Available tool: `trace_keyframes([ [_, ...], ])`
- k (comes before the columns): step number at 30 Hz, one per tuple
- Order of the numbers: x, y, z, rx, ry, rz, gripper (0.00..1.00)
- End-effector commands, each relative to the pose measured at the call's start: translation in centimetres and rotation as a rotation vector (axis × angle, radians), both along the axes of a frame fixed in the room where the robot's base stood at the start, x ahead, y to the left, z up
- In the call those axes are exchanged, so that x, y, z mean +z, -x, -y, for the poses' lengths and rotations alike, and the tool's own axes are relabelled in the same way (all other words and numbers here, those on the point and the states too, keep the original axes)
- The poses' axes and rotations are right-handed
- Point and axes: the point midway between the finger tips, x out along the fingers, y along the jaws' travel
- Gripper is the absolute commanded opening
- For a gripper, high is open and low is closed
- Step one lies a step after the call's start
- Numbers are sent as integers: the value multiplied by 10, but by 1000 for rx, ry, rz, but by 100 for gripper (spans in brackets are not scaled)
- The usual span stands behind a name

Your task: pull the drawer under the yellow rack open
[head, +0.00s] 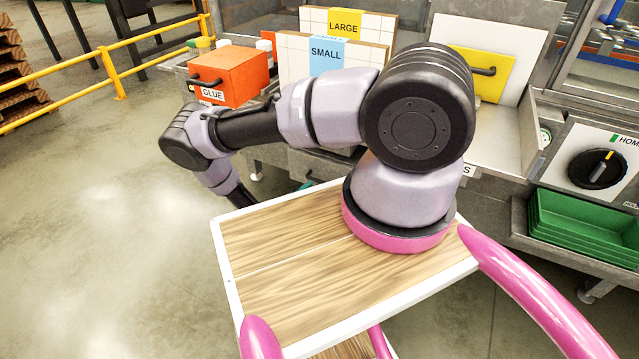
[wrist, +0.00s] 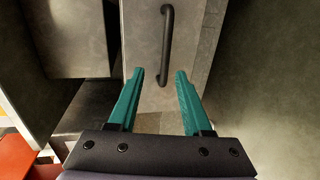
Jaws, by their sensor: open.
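A grey drawer front (wrist: 145,40) with a black bar handle (wrist: 168,40) shows in the wrist view. It looks flush with the grey body around it, but I cannot tell this for sure. My gripper (wrist: 160,73) has two teal fingers, spread apart and empty. In the picture the handle's lower end appears between the fingertips; I cannot tell whether they touch it. I cannot clearly identify a yellow rack; a yellow panel (head: 495,82) with a black handle stands at upper right.
An orange box labelled GLUE (head: 236,75) sits on the bench's left. LARGE and SMALL cartons (head: 305,62) stand beside it. Green trays (head: 580,225) and a dial panel (head: 598,165) are at right. Open floor (head: 110,190) lies left, with a yellow railing (head: 120,86) beyond.

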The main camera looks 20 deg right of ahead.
Motion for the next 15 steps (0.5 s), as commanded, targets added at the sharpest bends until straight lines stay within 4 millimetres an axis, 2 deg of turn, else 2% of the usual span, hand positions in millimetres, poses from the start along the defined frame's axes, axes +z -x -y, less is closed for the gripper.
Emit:
trace_keyframes([
  [1,-7,2,1,18,5,-3,49],
  [5,-13,2,7,34,8,-4,49],
  [8,-15,-5,16,32,8,-4,49],
  [15,-24,-31,51,30,8,-3,49],
])
